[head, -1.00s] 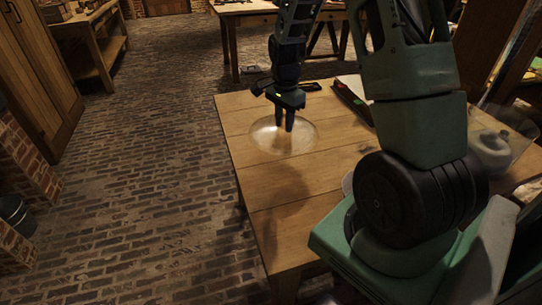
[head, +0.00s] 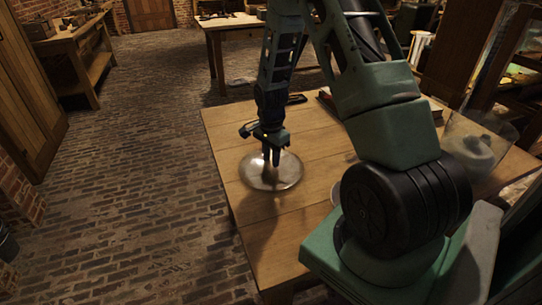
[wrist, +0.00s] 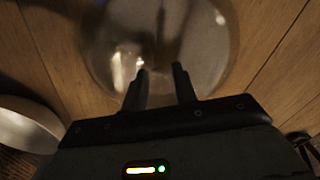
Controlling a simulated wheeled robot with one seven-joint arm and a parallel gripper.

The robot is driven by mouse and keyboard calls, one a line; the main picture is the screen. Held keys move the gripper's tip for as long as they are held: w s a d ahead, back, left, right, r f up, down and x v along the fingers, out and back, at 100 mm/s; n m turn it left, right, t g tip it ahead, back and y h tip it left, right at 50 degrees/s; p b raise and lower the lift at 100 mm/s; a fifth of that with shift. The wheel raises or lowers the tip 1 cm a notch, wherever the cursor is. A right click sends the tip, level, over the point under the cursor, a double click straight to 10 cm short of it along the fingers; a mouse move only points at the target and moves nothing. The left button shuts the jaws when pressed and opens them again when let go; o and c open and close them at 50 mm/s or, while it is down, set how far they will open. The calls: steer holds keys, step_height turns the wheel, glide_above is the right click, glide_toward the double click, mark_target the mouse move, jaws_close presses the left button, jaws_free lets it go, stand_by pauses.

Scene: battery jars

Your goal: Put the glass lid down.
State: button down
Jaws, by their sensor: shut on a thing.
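The glass lid (head: 288,174) is a round clear disc at the left part of the wooden table. In the wrist view the lid (wrist: 205,45) fills the top middle, in front of my fingers. My gripper (head: 271,160) points down at the lid's middle. Its two fingers (wrist: 160,82) are shut on the lid's knob, which is mostly hidden between them. The lid looks level and at or just above the table top; I cannot tell whether it touches the wood.
The wooden table (head: 225,130) has bare boards around the lid. A pale round bowl or dish (wrist: 25,135) shows at the wrist view's left. A dark flat item (head: 297,99) lies at the back edge.

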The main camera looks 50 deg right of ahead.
mark_target(271, 155)
steer(key=c, duration=1.1)
jaws_free()
step_height(271, 155, up, 12)
steer(key=a+r+n, duration=0.2)
steer(key=a+n, duration=0.2)
steer(key=a, duration=0.6)
steer(key=s+a+r+n, duration=0.2)
steer(key=s+a+n, duration=0.15)
steer(key=a, duration=0.35)
steer(key=s+a+r+n, duration=0.2)
steer(key=a+n, duration=0.3)
steer(key=a, duration=0.2)
steer(key=s+a+n, duration=0.6)
steer(key=s+n, duration=0.1)
steer(key=s, duration=0.1)
steer(key=s+a+r+n, duration=0.1)
steer(key=s+a+n, duration=0.4)
steer(key=s, duration=0.3)
steer(key=shift+s+a+r+n+y, duration=0.2)
steer(key=shift+s+a+n+y, duration=0.15)
steer(key=shift+n, duration=0.5)
steer(key=shift+p, duration=0.3)
